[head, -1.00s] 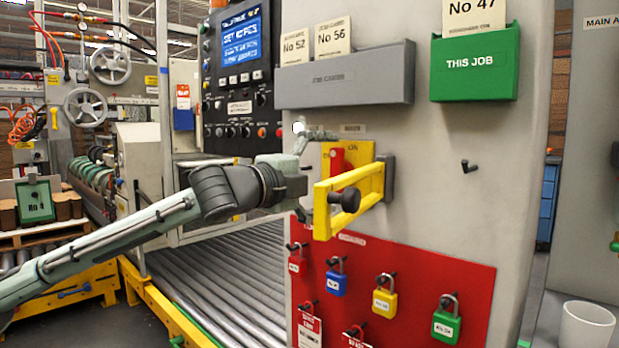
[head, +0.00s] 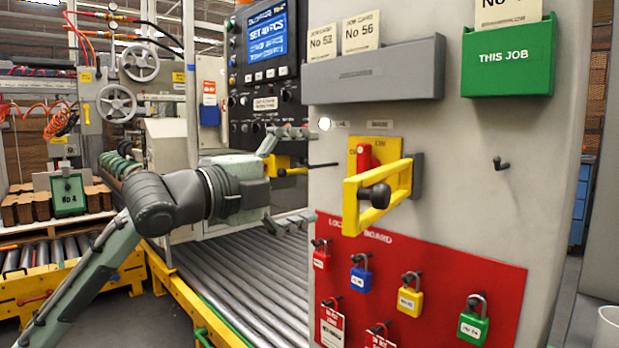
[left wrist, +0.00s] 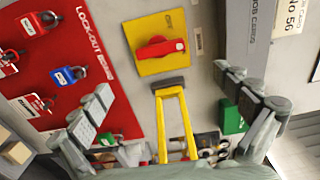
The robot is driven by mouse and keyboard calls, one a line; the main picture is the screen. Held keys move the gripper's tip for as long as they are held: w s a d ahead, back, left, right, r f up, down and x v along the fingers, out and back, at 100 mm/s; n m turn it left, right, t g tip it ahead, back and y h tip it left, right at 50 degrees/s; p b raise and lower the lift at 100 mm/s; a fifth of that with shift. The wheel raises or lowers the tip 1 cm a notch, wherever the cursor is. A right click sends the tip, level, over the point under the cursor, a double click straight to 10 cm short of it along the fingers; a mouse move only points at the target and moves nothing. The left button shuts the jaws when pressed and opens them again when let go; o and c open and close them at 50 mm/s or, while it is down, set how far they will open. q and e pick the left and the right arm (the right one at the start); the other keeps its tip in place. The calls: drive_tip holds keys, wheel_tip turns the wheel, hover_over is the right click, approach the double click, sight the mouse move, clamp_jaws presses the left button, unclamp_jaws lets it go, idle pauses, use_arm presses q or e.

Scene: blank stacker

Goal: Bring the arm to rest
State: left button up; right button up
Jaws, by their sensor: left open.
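My left gripper (head: 303,177) is open and empty, left of the grey cabinet panel in the head view, apart from the yellow hinged frame (head: 405,180). The frame stands out from the panel and has a black knob. Behind it a red switch handle (head: 364,158) sits on a yellow plate (head: 388,149). In the left wrist view, my open fingers (left wrist: 163,82) spread on either side of the yellow frame (left wrist: 161,125), without touching it. The red handle (left wrist: 160,47) lies crosswise on its plate beyond. My right gripper is not in view.
A red lock-out board (head: 430,280) with several padlocks hangs below the switch. A grey card holder (head: 375,72) and a green holder (head: 508,58) are above. A roller conveyor (head: 240,280) runs behind my arm. A white cup (head: 608,328) stands at lower right.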

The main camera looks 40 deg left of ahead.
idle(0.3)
